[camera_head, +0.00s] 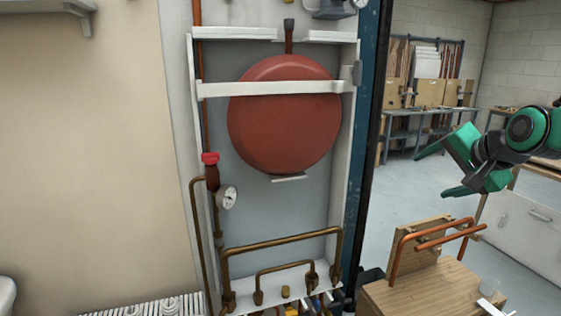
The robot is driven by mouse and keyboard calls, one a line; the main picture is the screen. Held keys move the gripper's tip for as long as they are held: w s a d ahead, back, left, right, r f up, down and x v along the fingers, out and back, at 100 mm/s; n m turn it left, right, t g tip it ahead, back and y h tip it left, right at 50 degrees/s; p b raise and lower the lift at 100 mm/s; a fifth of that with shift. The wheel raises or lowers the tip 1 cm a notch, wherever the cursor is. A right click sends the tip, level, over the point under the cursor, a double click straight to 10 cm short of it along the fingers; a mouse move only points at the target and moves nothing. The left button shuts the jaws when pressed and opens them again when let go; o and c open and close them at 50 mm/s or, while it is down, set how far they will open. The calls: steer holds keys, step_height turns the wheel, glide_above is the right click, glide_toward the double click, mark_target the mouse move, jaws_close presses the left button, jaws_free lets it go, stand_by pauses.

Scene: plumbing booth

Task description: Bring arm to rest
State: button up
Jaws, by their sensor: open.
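My gripper (440,168) is at the right side of the view, on the end of my dark and green arm. Its two green fingers are spread wide apart, one above the other, and point left. Nothing is between them. It hangs in free air, above and behind the wooden bench in the picture, to the right of the plumbing booth and touching nothing visible. Most of my arm is cut off by the right edge.
A red expansion tank (284,118) is strapped in the booth's white frame. A pressure gauge (227,197) and brass pipes (280,243) are below. A workbench (425,112) stands far back.

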steer(key=s+d+f+n+g, duration=0.2)
steer(key=s+f+g, duration=0.3)
steer(key=s+f, duration=0.4)
steer(key=s+d+f+n+g, duration=0.2)
steer(key=s+f+g, duration=0.3)
steer(key=s, duration=1.6)
step_height(320, 180, down, 4)
steer(key=shift+s+f+n+g, duration=0.2)
steer(key=shift+n+g, duration=0.2)
steer(key=shift+w+f+h, duration=0.25)
steer(key=shift+w+h, duration=0.05)
steer(key=shift+w, duration=0.35)
